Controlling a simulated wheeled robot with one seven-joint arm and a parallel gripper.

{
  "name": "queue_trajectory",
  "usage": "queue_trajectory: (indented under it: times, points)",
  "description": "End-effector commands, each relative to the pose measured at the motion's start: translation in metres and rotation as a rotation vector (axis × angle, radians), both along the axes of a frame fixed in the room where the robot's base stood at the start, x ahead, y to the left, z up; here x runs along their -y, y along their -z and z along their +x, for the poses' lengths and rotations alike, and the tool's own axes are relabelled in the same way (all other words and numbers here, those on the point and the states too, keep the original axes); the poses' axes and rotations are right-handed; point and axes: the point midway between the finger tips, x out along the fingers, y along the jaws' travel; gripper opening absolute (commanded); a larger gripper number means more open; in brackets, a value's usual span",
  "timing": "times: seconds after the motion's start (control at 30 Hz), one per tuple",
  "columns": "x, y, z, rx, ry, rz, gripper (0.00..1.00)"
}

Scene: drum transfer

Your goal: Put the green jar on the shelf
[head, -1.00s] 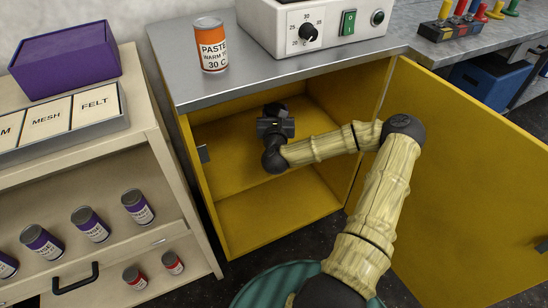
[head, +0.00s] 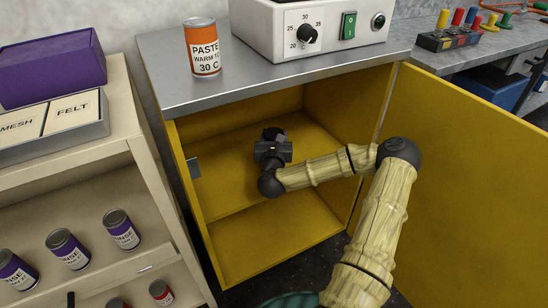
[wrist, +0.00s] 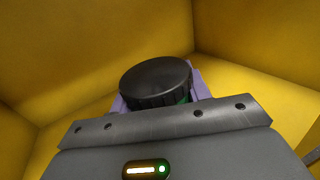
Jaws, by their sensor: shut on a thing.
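My gripper (head: 272,150) is inside the open yellow cabinet, in its upper compartment above the inner shelf (head: 222,194). It is shut on the green jar. In the wrist view the jar's black ribbed lid (wrist: 156,80) stands between the purple finger pads, with a sliver of green (wrist: 186,98) below it. In the head view only the dark lid (head: 272,132) shows beyond my gripper; the jar's body is hidden. I cannot tell whether the jar's base touches the shelf.
The yellow door (head: 455,180) stands open on the right, close to my arm. An orange paste can (head: 202,48) and a white heater box (head: 320,25) stand on the metal top. A beige rack (head: 125,172) with purple cans is on the left. The compartment around my gripper looks empty.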

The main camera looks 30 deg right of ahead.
Motion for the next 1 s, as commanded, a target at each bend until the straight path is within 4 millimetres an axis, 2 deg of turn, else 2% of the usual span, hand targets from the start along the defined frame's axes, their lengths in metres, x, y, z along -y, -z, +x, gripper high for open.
queue_trajectory:
  times: [0.07, 0.43, 0.73, 1.0]
  points:
    - [0.0, 0.01, 0.0, 0.002, 0.0, -0.001, 0.21]
    - [0.0, 0.014, 0.0, 0.001, 0.0, -0.002, 0.21]
    - [0.0, 0.058, 0.0, 0.003, 0.0, -0.001, 0.21]
    - [0.0, 0.059, 0.0, 0.003, 0.0, -0.001, 0.21]
